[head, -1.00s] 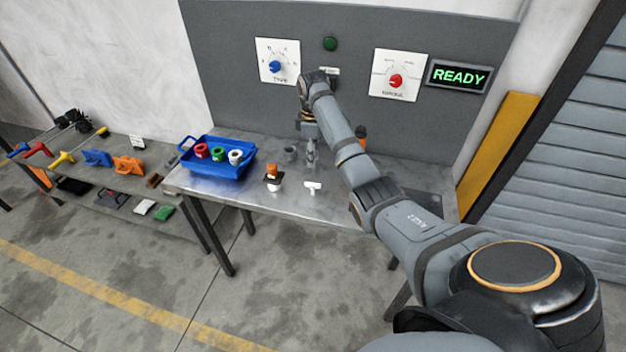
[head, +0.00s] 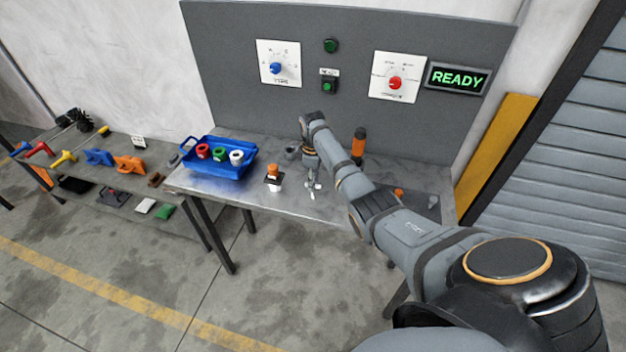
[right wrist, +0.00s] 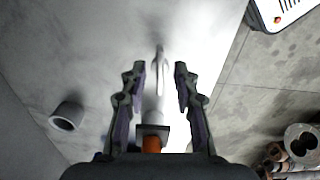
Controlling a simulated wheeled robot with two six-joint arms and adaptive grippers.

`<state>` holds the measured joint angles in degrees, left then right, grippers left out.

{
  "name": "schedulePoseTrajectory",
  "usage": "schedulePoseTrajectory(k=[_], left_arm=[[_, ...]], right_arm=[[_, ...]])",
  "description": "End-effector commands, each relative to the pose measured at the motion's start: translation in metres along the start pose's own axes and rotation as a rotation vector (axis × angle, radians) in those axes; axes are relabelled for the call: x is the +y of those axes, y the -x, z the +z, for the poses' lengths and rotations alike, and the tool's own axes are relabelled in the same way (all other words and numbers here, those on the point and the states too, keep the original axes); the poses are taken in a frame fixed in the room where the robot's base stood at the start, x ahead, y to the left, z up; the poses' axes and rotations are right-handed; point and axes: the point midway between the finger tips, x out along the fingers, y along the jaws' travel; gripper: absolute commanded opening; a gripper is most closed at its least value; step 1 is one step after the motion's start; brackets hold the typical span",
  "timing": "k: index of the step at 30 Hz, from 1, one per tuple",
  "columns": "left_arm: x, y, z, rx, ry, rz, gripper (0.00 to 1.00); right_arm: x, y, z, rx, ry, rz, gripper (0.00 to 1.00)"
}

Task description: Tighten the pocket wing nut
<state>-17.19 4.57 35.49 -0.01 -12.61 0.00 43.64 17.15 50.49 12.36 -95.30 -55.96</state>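A small white wing-shaped piece (head: 313,193), which looks like the wing nut, is near the front edge of the metal table. My right gripper (head: 312,182) points down over it. In the right wrist view the gripper (right wrist: 160,68) is open, with the pale piece (right wrist: 160,80) showing between its fingers; I cannot tell whether they touch it. To its left stands an orange, black and white fitting (head: 273,173), whose orange part (right wrist: 152,144) shows low in the right wrist view. No pocket can be made out clearly. My left gripper is not in view.
A blue tray (head: 224,171) with red, green and white rings is at the table's left. A grey cup (head: 291,153) and an orange-and-black bottle-like object (head: 358,146) stand behind.

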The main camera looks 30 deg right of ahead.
Motion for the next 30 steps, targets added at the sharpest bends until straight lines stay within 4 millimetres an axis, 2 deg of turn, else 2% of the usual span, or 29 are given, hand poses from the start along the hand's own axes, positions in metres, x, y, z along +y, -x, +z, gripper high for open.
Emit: schedulePoseTrajectory(k=[2,9,22,30], left_arm=[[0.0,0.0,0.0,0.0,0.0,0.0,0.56],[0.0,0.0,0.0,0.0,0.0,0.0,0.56],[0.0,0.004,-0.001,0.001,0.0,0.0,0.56],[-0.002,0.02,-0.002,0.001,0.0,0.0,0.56]], right_arm=[[0.0,0.0,0.0,0.0,0.0,0.0,0.3],[0.0,0.0,0.0,0.0,0.0,0.0,0.0],[0.0,0.002,0.0,0.0,-0.029,0.0,0.0],[0.0,0.004,0.0,0.0,-0.183,-0.001,0.0]])
